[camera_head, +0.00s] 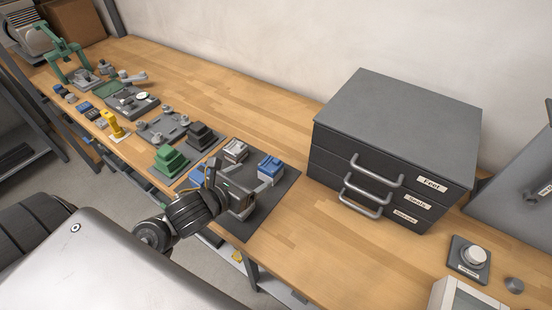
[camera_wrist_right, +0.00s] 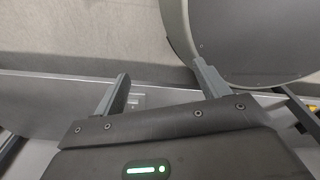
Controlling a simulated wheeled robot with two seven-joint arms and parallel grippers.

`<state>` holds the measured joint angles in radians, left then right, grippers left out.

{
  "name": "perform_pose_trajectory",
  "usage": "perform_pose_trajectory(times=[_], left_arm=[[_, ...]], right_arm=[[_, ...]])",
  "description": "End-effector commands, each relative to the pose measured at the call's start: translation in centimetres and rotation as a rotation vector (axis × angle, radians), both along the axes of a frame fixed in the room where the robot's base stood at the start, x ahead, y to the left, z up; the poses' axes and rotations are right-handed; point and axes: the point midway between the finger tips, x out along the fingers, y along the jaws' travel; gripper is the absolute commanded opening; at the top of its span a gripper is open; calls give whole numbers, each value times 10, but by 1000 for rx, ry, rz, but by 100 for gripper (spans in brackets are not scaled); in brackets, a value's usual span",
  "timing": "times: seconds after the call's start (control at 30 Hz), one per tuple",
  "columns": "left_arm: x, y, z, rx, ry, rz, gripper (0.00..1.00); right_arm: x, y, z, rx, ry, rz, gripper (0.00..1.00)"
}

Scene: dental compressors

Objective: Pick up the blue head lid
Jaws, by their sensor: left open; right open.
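A blue-topped block (camera_head: 270,167), which looks like the blue head lid, stands on a dark mat (camera_head: 283,187). A second blue piece (camera_head: 196,178) lies farther left, partly hidden by my left gripper. My left gripper (camera_head: 245,203) is over the mat's front part, just in front of the blue-topped block, open and apart from it as far as I can tell. A grey and white block (camera_head: 235,151) stands at the mat's back left. My right gripper (camera_wrist_right: 162,85) shows only in the right wrist view, open with nothing between its fingers.
A dark drawer cabinet (camera_head: 395,140) stands right of the mat. Green (camera_head: 170,160) and black (camera_head: 203,136) stepped blocks stand to the left. A yellow part (camera_head: 113,124) and grey fixtures (camera_head: 163,126) are farther left. Bare wood (camera_head: 240,110) lies behind the mat.

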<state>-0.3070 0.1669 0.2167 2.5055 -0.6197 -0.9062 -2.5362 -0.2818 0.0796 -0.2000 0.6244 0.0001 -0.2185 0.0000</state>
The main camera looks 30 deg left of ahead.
Motion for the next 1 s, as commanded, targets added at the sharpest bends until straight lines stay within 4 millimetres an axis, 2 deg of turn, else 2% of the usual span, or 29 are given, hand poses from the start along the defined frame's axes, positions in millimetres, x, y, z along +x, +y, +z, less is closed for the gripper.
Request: perform_pose_trajectory(times=[0.1,0.27,0.43,0.63,0.87,1.0], left_arm=[[3,3,-6,1,-1,7,78],[22,3,-18,4,-6,11,78],[38,-3,-22,0,-3,0,78],[47,-3,-23,0,-1,9,78],[50,-3,-23,-3,1,11,78],[67,-6,-30,-8,1,13,78]], right_arm=[[-22,-1,-11,-2,28,0,74],[-35,-3,-39,-4,47,1,74],[-26,-3,-60,-4,36,1,74],[-7,-2,-70,-2,9,1,74],[-14,-2,-71,-2,17,1,74],[-21,-3,-78,-4,28,0,74]])
